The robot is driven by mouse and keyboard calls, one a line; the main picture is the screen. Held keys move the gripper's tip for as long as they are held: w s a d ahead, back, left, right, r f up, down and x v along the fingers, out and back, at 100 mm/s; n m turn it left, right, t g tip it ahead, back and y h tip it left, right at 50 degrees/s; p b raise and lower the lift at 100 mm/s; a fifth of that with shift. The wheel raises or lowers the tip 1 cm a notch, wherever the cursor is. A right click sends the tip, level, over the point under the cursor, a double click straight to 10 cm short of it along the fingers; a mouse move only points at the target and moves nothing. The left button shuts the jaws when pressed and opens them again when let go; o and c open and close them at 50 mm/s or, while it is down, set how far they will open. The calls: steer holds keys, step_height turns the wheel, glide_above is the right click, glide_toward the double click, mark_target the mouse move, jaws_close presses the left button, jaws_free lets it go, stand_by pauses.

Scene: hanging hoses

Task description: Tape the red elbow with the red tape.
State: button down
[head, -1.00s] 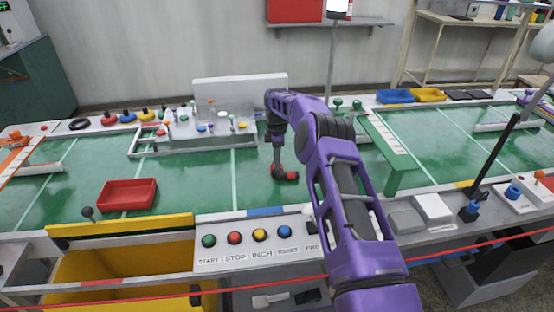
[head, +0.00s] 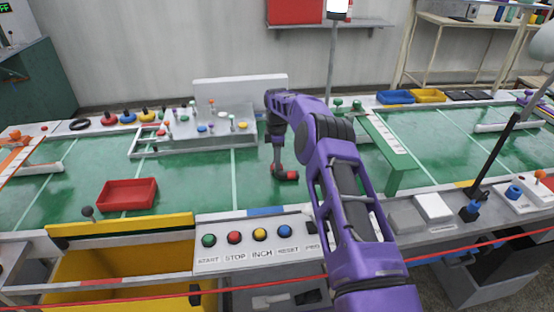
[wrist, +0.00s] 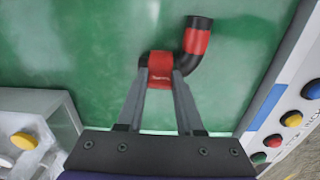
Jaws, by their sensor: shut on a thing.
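The red elbow (wrist: 196,42) is a curved black hose piece with a red band near one end. It also shows in the head view (head: 289,175), low over the green conveyor. My gripper (wrist: 158,70) is shut on the elbow's other end, at a red part with small white lettering. My gripper (head: 277,168) points down in the head view. I cannot tell whether the elbow touches the belt. A red roll (head: 109,119), which looks like the red tape, sits at the back left, well away from my gripper.
Blue (head: 127,117) and yellow (head: 144,115) rolls stand beside the red one, with a black ring (head: 80,124) to their left. A red tray (head: 127,194) lies on the belt at left. A button panel (head: 255,243) is in front. Green belt around the elbow is clear.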

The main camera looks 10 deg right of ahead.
steer(key=shift+s+d+f, duration=0.1)
steer(key=shift+s+f, duration=0.15)
steer(key=shift+f, duration=0.45)
steer(key=shift+c, duration=2.3)
jaws_free()
step_height(320, 180, up, 19)
steer(key=p, duration=0.2)
steer(key=shift+w, duration=0.25)
